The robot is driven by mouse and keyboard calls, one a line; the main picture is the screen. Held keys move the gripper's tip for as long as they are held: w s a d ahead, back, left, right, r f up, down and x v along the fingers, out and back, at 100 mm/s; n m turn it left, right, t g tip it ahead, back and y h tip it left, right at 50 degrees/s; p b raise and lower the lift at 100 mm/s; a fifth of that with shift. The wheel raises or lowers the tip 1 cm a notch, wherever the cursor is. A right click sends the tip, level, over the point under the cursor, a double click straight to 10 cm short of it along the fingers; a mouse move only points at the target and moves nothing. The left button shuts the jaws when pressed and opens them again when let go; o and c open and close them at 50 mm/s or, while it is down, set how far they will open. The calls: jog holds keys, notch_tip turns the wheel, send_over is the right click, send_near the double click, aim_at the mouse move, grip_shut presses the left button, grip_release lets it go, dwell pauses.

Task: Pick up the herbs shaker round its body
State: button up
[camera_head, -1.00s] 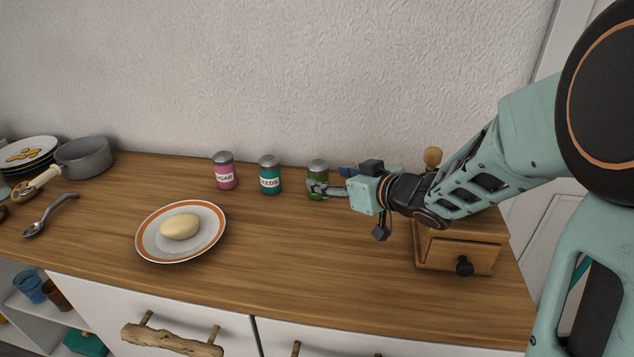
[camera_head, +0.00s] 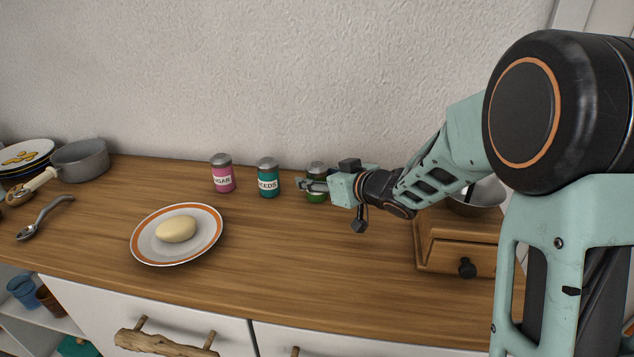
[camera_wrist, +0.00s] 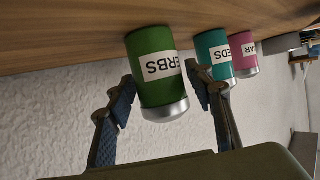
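The herbs shaker (camera_head: 316,198) is a green can with a grey lid and a white label, upright on the wooden counter against the wall. In the wrist view it appears upside down, the green body (camera_wrist: 152,62) between my fingers and its lid towards the camera. My gripper (camera_head: 308,186) reaches in from the right at the shaker's upper body and hides part of it. The wrist view shows my gripper (camera_wrist: 160,78) open, one finger on each side of the can, with narrow gaps. The label reads "ERBS" in part.
The teal seeds shaker (camera_head: 268,183) stands just left, and the pink sugar shaker (camera_head: 222,178) beyond it. A plate (camera_head: 145,252) with a pale oval item lies in front. A wooden box with a drawer (camera_head: 455,250) stands right. The counter (camera_head: 300,255) in front is clear.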

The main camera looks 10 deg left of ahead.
jog(key=c, duration=0.9)
jog(key=shift+c, duration=0.2)
jog(key=shift+r, duration=0.2)
